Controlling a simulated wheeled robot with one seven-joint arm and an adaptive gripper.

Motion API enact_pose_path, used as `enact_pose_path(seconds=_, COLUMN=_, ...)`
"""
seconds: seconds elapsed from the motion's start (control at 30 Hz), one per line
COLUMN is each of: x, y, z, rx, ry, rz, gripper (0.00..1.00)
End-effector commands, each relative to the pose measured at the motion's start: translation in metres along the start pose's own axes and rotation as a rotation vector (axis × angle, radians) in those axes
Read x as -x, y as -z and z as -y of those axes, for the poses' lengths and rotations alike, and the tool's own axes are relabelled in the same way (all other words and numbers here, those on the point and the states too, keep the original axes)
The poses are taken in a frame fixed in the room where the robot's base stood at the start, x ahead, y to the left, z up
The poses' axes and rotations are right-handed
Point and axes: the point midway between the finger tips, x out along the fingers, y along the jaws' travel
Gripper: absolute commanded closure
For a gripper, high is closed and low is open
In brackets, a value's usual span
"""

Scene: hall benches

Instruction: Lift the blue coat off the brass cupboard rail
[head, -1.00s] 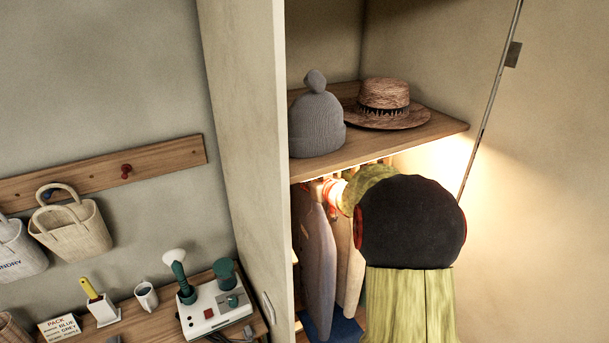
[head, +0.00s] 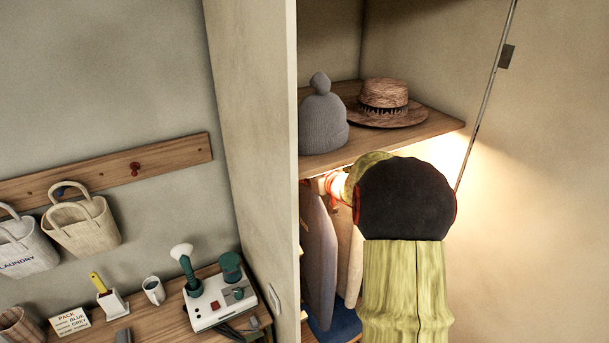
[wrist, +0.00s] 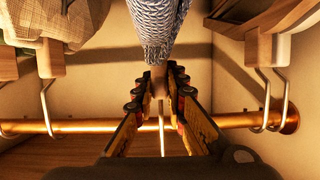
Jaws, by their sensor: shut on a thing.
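In the wrist view a blue-grey knitted garment, which I take to be the blue coat (wrist: 157,28), hangs straight ahead of my gripper (wrist: 158,82). The fingers are shut on the wooden neck of its hanger, just beside the knit. A thin pale hook runs back from the neck between the fingers, across the brass rail (wrist: 72,127). I cannot tell whether the hook still bears on the rail. In the head view my gripper (head: 326,184) is under the cupboard shelf, partly hidden by my arm.
Other garments on wooden hangers hang close on the left (wrist: 55,22) and right (wrist: 282,20) in the wrist view. The shelf (head: 400,140) above holds a grey knitted hat (head: 323,122) and a straw hat (head: 385,104). The cupboard's side wall (head: 255,130) stands left of my gripper.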

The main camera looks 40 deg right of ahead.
Motion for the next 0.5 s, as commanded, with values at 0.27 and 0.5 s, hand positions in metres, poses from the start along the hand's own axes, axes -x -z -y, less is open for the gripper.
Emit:
enact_pose_path(seconds=0.27, x=0.020, y=0.000, z=-0.001, rx=0.001, ry=-0.003, rz=-0.004, gripper=1.00)
enact_pose_path(seconds=0.5, x=0.035, y=-0.006, z=-0.001, rx=0.001, ry=-0.002, rz=-0.004, gripper=1.00)
